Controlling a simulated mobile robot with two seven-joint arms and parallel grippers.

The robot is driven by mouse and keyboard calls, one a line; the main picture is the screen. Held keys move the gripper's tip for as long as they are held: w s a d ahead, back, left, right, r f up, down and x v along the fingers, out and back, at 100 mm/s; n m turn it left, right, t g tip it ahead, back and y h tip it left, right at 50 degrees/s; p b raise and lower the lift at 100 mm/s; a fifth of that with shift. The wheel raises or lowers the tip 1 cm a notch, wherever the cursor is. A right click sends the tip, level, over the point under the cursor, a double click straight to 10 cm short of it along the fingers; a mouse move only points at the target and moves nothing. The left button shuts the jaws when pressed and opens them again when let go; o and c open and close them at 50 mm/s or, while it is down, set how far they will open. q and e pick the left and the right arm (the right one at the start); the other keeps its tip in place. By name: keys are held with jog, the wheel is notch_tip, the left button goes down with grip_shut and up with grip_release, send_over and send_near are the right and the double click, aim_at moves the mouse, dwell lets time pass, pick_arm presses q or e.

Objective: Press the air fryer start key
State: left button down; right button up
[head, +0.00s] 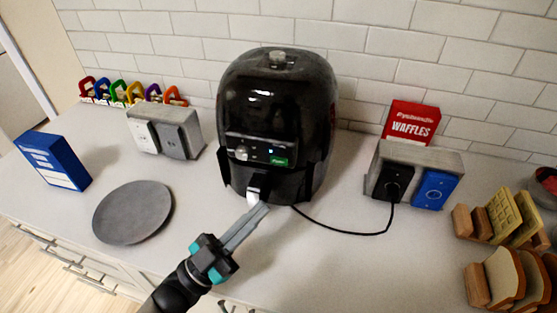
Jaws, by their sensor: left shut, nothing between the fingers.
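The black air fryer (279,100) stands upright on the counter against the tiled wall. Its control panel (258,152) is on the front, with a knob (242,152) at the left, small lit marks and a green label (279,162) at the right. The individual keys are too small to tell apart. My left gripper (264,207) is shut and empty, with its fingertips in front of the air fryer's lower front, beside the handle (254,188) and below the panel. I cannot tell whether the tips touch it. My right gripper is not in view.
A black cord (345,230) runs from the fryer to an outlet block (420,160) at the right, before a red waffle box (411,122). A grey plate (133,212), blue box (54,161) and switch block (165,131) stand left. Bread racks (478,285) are right.

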pick_arm(q)
jog(key=b, duration=0.3)
send_near(288, 157)
notch_tip(288, 157, up, 2)
jog(key=d, duration=0.3)
jog(key=shift+w+d+r+b, duration=0.15)
jog(key=shift+w+d+b, duration=0.05)
jog(key=shift+w+b, duration=0.4)
jog(key=shift+w, duration=0.1)
dwell(1.1)
jog(key=shift+w+d, duration=0.15)
jog(key=shift+w, duration=0.25)
jog(key=shift+w+d, duration=0.1)
jog(key=shift+w, duration=0.15)
dwell(0.6)
jog(key=shift+s, duration=0.1)
jog(key=shift+s+a, duration=0.25)
jog(key=shift+s, duration=0.35)
